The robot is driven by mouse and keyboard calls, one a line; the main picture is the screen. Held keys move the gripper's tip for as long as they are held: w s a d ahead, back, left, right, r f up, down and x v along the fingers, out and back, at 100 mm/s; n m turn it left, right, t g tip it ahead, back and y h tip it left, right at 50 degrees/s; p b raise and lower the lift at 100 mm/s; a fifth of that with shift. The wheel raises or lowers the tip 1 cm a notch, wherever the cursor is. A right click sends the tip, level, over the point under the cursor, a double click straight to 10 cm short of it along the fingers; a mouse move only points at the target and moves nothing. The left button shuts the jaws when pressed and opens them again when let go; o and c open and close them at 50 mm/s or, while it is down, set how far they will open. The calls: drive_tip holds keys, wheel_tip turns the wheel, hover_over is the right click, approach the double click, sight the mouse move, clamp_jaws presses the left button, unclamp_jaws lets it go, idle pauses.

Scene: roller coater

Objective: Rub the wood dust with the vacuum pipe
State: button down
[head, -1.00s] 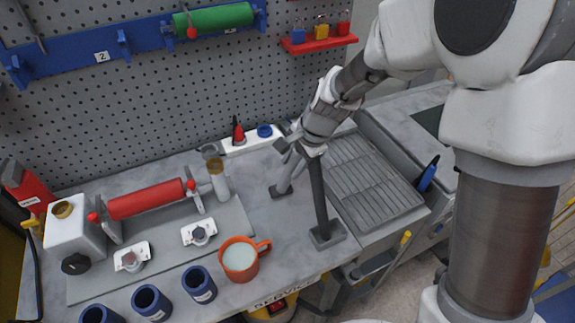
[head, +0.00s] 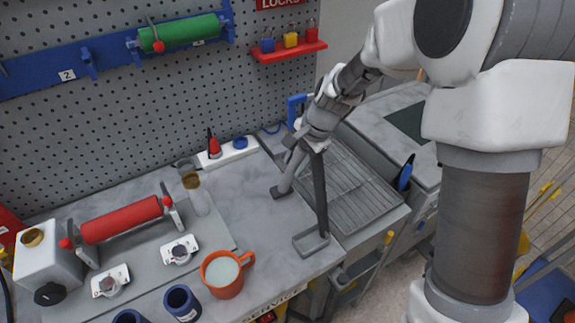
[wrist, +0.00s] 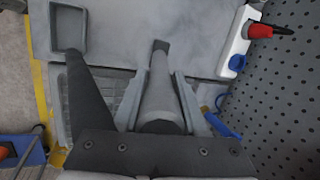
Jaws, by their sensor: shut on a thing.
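My gripper (head: 297,157) is shut on a light grey pipe (wrist: 157,95) that runs between its two fingers. The held pipe slants down and ends in a small dark foot (head: 282,191) low at the worktop; I cannot tell whether it touches. A second, dark pipe (head: 320,190) also comes from the gripper end and ends in a rectangular rimmed head (head: 311,242) by the worktop's right edge. This head shows at upper left in the wrist view (wrist: 68,30). I cannot make out the wood dust in either view.
An orange mug (head: 222,276) stands near the front. A red roller (head: 122,220) is at left, a grey slatted panel (head: 360,190) at right, and a white power strip (head: 232,155) by the pegboard.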

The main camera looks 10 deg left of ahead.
drive_tip(key=shift+d, duration=0.2)
drive_tip(key=shift+w+r+p, duration=0.1)
drive_tip(key=shift+r+p, duration=2.2)
drive_tip(key=shift+r, duration=0.85)
drive_tip(key=shift+r+p, duration=1.2)
drive_tip(key=shift+r, duration=0.25)
drive_tip(key=shift+f, duration=0.1)
